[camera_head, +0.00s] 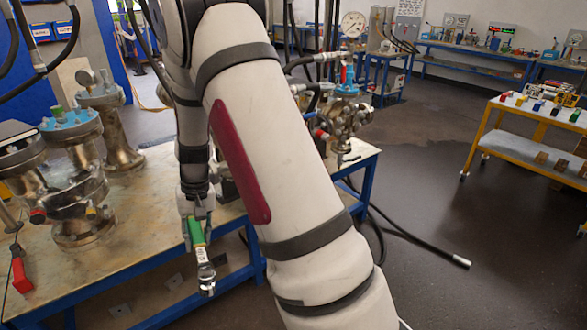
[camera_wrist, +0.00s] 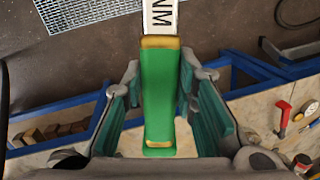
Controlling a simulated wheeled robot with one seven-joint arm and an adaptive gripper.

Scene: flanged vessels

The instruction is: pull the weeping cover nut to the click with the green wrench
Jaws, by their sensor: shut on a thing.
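My gripper (camera_head: 196,215) is shut on the green wrench (camera_head: 197,232), which hangs below it with its metal head (camera_head: 206,278) pointing down past the table's front edge. In the wrist view the green handle (camera_wrist: 160,100) lies between the two fingers, with a white "NM" scale (camera_wrist: 160,14) beyond it. Flanged vessels stand on the table to the left: one has a blue cover (camera_head: 70,124), one a dark cover (camera_head: 14,138), and one stands behind (camera_head: 108,125). I cannot tell which cover nut is weeping. The wrench is apart from the vessels.
The blue-framed table (camera_head: 150,215) has bare top between the vessels and my gripper. A red-handled tool (camera_head: 20,274) is at its left end. A vessel with a gauge (camera_head: 345,115) stands at the right end, partly behind my arm. A black hose (camera_head: 420,240) lies on the floor.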

